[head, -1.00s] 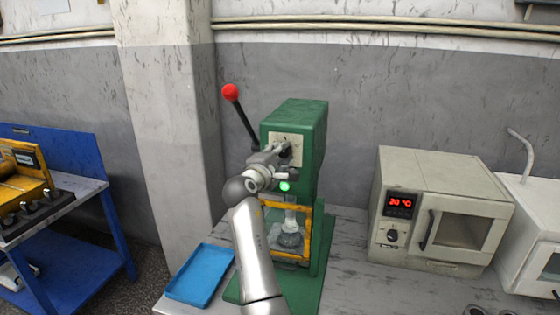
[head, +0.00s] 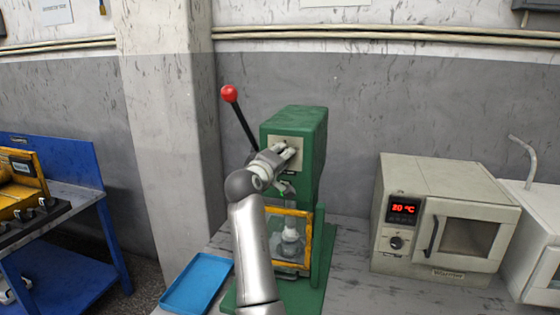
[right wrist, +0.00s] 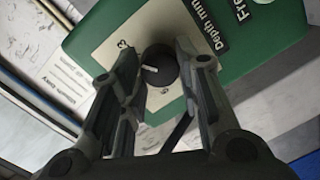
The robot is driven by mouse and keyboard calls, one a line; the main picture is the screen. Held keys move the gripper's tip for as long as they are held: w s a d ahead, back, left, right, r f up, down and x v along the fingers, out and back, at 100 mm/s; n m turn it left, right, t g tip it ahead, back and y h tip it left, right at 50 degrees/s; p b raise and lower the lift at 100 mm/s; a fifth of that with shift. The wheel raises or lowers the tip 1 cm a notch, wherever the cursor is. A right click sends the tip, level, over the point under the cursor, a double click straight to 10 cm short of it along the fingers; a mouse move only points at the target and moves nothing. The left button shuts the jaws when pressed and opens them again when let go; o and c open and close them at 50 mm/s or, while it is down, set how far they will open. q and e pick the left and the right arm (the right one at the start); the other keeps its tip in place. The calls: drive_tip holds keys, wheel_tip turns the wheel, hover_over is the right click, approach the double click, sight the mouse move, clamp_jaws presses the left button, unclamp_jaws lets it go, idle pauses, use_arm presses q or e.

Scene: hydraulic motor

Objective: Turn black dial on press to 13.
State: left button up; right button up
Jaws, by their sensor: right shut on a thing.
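The green press (head: 312,125) stands on the bench, with a black lever topped by a red ball (head: 229,93). Its pale dial plate (head: 275,141) is on the front; in the right wrist view the label beside it reads "Depth mm". The round black dial (right wrist: 160,68) has a white pointer mark aimed left in that view. The plate's small numbers are partly hidden or too small to read surely. My right gripper (head: 287,155) reaches the dial plate. In the right wrist view its two fingers (right wrist: 160,58) are closed around the dial. My left gripper is out of view.
A yellow-framed guard (head: 307,240) is low on the press. A blue tray (head: 168,300) lies left of the press's base. A beige oven (head: 400,180) with a red display stands to the right, with bare bench between.

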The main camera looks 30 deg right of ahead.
drive_tip(key=shift+r, duration=0.4)
drive_tip(key=o, duration=0.7)
drive_tip(key=shift+d, duration=0.1)
drive_tip(key=o, duration=0.3)
drive_tip(key=shift+w+d+f, duration=0.1)
drive_tip(key=shift+f, duration=0.2)
drive_tip(key=shift+o, duration=0.2)
drive_tip(key=v, duration=0.7)
drive_tip(key=shift+s+a, duration=0.2)
drive_tip(key=shift+a, duration=0.05)
drive_tip(key=shift+f, duration=0.1)
